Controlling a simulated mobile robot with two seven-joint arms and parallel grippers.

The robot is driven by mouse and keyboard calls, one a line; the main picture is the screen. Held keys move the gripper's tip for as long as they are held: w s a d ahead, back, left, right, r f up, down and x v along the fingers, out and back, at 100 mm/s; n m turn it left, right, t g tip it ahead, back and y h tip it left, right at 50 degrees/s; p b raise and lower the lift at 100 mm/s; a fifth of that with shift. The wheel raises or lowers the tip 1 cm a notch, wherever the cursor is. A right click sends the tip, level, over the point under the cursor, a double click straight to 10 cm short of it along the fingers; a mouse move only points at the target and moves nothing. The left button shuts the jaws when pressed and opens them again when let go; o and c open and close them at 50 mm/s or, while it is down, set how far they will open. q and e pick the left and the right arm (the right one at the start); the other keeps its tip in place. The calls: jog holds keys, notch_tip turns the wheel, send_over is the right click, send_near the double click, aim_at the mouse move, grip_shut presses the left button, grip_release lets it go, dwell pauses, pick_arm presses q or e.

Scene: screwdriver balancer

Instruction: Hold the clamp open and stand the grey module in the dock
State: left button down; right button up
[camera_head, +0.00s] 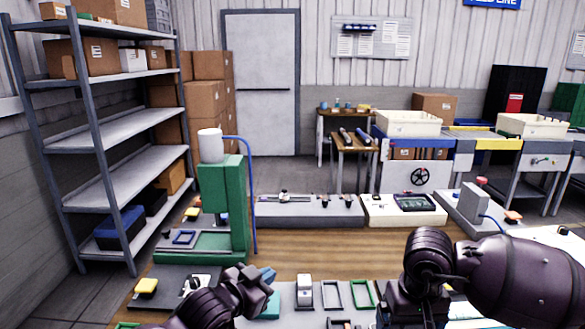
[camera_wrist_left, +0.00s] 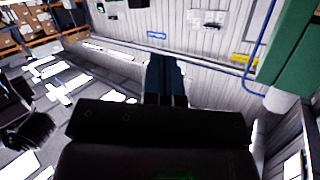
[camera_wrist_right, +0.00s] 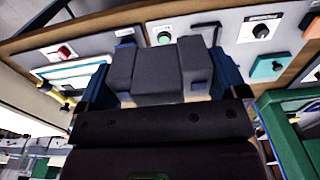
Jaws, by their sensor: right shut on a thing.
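My right gripper (camera_wrist_right: 160,82) is shut on the grey module (camera_wrist_right: 150,66), which sits between its blue fingers in the right wrist view. In the head view my right arm hides the module. My left gripper (camera_head: 264,282) is low in the middle of the head view, above the workbench. In the left wrist view its two blue fingers (camera_wrist_left: 165,80) lie side by side, shut with nothing visible between them. A dark frame (camera_head: 332,294) and a green frame (camera_head: 362,293) lie on the grey panel to its right. I cannot tell which part is the clamp or the dock.
A green press-like stand (camera_head: 238,205) with a white cylinder on top rises at the left of the wooden bench (camera_head: 330,246). A yellow button (camera_head: 147,286) is at front left. A long grey fixture (camera_head: 310,212) lies along the back. Bare wood lies between.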

jog(key=shift+r+p, duration=0.3)
jog(key=shift+r, duration=0.3)
pick_arm(q)
jog(key=w+d+r+m+g+y, duration=0.1)
jog(key=w+d+r+g+y, duration=0.1)
jog(key=w+d+r+g, duration=0.15)
pick_arm(e)
jog(key=shift+r, duration=0.25)
jog(key=shift+r+p, duration=0.15)
jog(key=shift+p, duration=0.15)
jog(key=shift+r, duration=0.25)
pick_arm(q)
jog(key=s+a+f+n+g+y+b, duration=0.1)
jog(key=s+a+f+g+y, duration=0.1)
jog(key=a+f+g, duration=0.1)
jog(key=s+a+f+n+g+y+b, duration=0.2)
jog(key=a+f+g, duration=0.1)
jog(key=f, duration=0.3)
jog(key=s+a+f+n+g+y+b, duration=0.1)
jog(key=s+a+f+g+y, duration=0.1)
jog(key=a+f+g, duration=0.1)
jog(key=shift+s+a+f+n+y, duration=0.15)
jog(key=shift+s+a+f+y, duration=0.1)
jog(key=shift+f, duration=0.2)
jog(key=shift+s+a+f+n+y, duration=0.15)
jog(key=shift+a+f, duration=0.05)
jog(key=shift+f, duration=1.15)
pick_arm(e)
notch_tip(320, 180, down, 7)
